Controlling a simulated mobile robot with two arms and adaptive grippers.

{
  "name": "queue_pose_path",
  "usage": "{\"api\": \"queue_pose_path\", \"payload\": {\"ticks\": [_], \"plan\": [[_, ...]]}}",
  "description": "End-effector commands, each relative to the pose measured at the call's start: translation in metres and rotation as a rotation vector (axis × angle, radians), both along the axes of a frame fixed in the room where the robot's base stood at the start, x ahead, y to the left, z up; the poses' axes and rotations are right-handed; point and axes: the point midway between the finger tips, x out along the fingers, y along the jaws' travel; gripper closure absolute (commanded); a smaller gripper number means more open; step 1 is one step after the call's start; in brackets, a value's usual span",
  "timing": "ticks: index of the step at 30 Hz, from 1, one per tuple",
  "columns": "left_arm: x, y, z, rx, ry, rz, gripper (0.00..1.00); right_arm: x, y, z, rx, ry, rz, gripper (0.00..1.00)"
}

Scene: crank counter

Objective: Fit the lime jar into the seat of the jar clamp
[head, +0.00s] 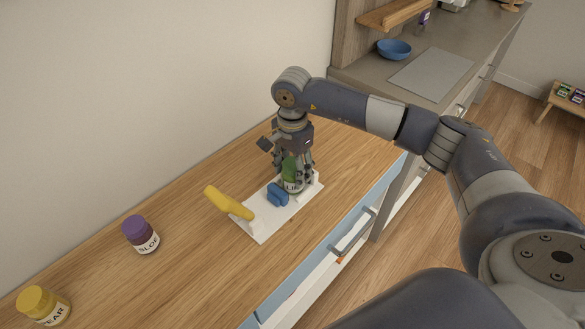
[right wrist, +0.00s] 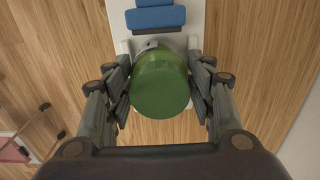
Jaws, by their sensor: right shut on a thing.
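The lime jar (head: 290,174), with a green lid and a white label, is upright in my right gripper (head: 292,178), whose fingers are shut on it. In the right wrist view the jar's green lid (right wrist: 160,84) fills the space between the fingers. The jar is over the right end of the jar clamp (head: 262,226), a white base with a blue block (head: 278,195) and a yellow handle (head: 229,203). The blue block is just left of the jar. The seat is mostly hidden, and I cannot tell if the jar touches its bottom. My left gripper is not in view.
A purple-lidded jar (head: 140,234) and a yellow-lidded jar (head: 43,306) stand on the wooden counter at left. A blue bowl (head: 394,49) is on the far counter. The wood around the clamp is clear, with drawers along the front edge.

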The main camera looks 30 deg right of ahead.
Motion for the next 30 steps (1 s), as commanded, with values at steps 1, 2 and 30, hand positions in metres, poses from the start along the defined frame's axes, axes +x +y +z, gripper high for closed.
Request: {"api": "queue_pose_path", "payload": {"ticks": [1,2,30], "plan": [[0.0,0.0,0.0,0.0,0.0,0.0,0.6,0.0,0.0,0.0,0.0,0.0,0.0,0.71],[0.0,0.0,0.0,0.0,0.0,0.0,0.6,0.0,0.0,0.0,0.0,0.0,0.0,0.71],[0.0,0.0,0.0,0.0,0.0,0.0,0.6,0.001,0.0,0.073,0.0,-0.003,0.0,0.26]]}}
